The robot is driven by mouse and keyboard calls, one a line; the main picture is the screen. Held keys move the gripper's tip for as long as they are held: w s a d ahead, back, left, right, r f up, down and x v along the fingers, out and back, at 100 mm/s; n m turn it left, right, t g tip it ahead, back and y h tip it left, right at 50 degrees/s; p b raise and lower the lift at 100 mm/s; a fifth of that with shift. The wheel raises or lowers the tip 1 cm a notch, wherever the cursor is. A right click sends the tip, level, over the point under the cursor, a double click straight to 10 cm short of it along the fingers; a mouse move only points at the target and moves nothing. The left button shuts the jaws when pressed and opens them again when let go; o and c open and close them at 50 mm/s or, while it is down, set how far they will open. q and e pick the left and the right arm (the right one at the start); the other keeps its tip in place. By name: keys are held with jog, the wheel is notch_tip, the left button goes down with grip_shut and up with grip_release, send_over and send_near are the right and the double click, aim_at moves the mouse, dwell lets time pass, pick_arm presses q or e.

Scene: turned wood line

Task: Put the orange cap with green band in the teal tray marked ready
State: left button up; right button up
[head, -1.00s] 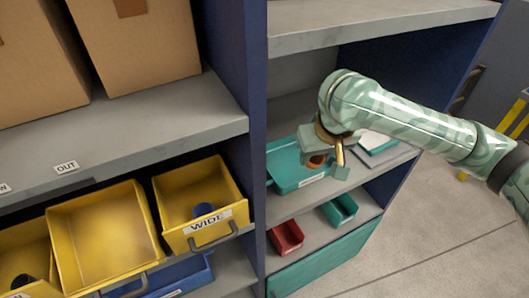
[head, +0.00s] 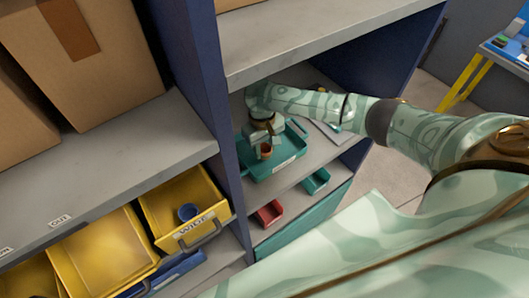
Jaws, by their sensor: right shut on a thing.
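The orange cap (head: 266,151) is small in the head view, between the fingers of my right gripper (head: 264,142). My right gripper is shut on it. The cap's green band is too small to make out. The teal tray (head: 285,165) sits on the middle shelf of the right-hand bay, with a white label on its front whose words I cannot read. The gripper and cap are over the tray's left part; I cannot tell whether the cap touches the tray floor. My left gripper is not in view.
A small red bin (head: 269,213) and a small teal bin (head: 316,181) stand on the shelf below. A yellow bin marked WIDE (head: 160,208) holds a blue piece (head: 188,212). A blue upright (head: 205,100) stands left of the tray, and a grey shelf (head: 330,40) is above.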

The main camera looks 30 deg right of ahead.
aim_at(263, 151)
notch_tip(263, 151, down, 3)
jog(key=shift+s+r+b, duration=0.1)
jog(key=shift+r+b, duration=0.05)
jog(key=shift+b, duration=0.3)
jog(key=o, duration=0.9)
jog(key=shift+o, duration=0.2)
notch_tip(263, 151, up, 12)
jog(key=w+p, duration=0.1)
jog(key=p, duration=0.3)
